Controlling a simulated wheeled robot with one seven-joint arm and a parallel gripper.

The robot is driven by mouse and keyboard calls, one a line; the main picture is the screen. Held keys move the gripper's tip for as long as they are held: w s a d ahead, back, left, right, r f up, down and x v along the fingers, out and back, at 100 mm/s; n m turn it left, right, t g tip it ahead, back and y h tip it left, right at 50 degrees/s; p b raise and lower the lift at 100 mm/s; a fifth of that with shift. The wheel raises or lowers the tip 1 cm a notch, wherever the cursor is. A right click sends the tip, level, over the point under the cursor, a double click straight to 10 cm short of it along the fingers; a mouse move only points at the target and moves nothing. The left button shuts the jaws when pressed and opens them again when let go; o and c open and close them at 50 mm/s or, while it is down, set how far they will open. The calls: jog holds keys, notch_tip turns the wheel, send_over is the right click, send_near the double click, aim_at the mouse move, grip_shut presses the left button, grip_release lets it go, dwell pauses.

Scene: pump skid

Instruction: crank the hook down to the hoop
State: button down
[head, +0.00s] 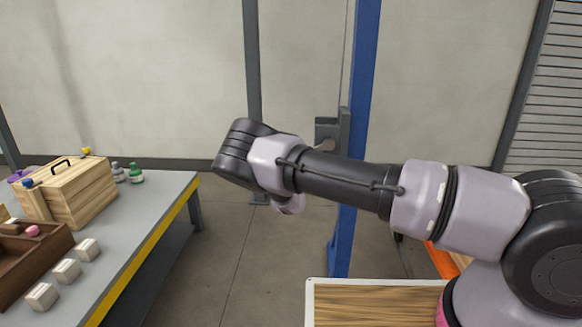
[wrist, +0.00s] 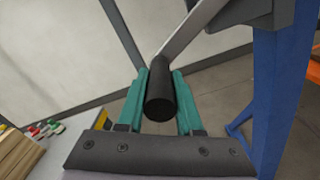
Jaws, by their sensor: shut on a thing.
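My gripper (wrist: 160,97) has its two teal fingers shut on the black crank handle (wrist: 160,108) in the wrist view. A light grey crank arm (wrist: 187,32) runs from the handle up and right toward a grey winch housing (wrist: 262,10) beside the blue post (wrist: 275,90). In the head view the winch housing (head: 328,130) sits at the blue post (head: 358,110), partly behind my arm. My arm hides the gripper and the handle there. A thin cable rises along the post. The hook and the hoop are not seen in either view.
A grey workbench (head: 165,215) with a yellow edge stands at the left, holding a wooden box (head: 75,190), small bottles and pale blocks. A wood-topped surface (head: 375,305) is at the lower front. Something orange (head: 442,262) stands behind my arm. Floor between bench and post is clear.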

jog(key=shift+d, duration=0.1)
dwell(0.3)
jog(key=c, duration=0.6)
grip_release()
jog(key=shift+s, duration=0.25)
jog(key=s, duration=1)
jog(key=shift+s, duration=0.15)
